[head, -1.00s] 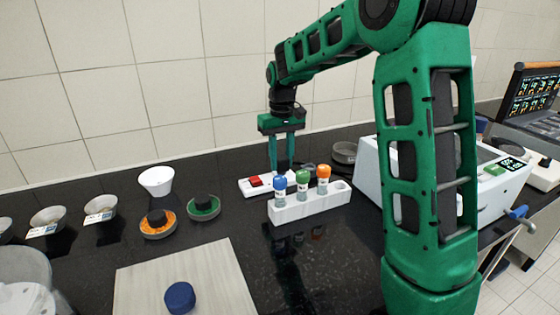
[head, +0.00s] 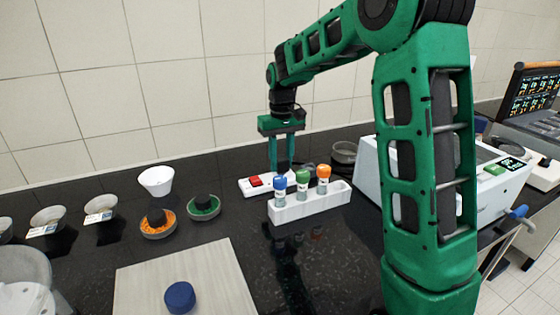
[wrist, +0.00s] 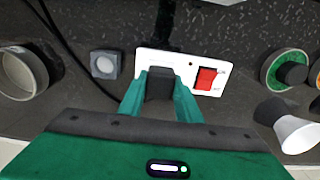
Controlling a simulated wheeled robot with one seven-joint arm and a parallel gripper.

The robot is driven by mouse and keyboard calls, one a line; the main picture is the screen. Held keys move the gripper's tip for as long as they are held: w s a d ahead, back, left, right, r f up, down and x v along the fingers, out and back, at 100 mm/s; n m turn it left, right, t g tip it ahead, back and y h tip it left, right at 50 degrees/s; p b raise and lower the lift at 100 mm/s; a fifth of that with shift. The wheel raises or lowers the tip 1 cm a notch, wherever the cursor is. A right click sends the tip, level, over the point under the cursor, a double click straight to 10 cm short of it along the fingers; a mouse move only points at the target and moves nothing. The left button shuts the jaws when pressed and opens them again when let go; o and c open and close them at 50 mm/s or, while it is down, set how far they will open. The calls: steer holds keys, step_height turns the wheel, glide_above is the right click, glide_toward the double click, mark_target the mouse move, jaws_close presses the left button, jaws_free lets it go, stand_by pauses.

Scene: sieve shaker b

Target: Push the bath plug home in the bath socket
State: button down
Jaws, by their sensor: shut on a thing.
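The bath socket is a white plate (wrist: 190,61) with a red rocker switch (wrist: 206,78). In the head view the socket plate (head: 246,188) lies on the dark bench behind the tube rack. The bath plug (wrist: 160,84) is a dark block between my fingertips, over the plate beside the switch. My gripper (wrist: 160,92) is shut on the plug, pointing down; in the head view my gripper (head: 281,166) stands just behind the blue-capped tube. The plug's underside is hidden, so I cannot tell whether it is fully seated or a gap remains.
A white rack (head: 320,203) with blue-, green- and orange-capped tubes stands just in front of my gripper. A white instrument (head: 370,170) is to the right. A white bowl (head: 156,181) and orange and green discs stand left. A dark cable (wrist: 75,55) runs across the bench.

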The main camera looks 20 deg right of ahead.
mark_target(281, 158)
steer(key=shift+f, duration=0.2)
steer(key=c, duration=1.2)
jaws_free()
step_height(281, 158, up, 11)
steer(key=shift+w+f, duration=0.1)
steer(key=shift+f, duration=0.05)
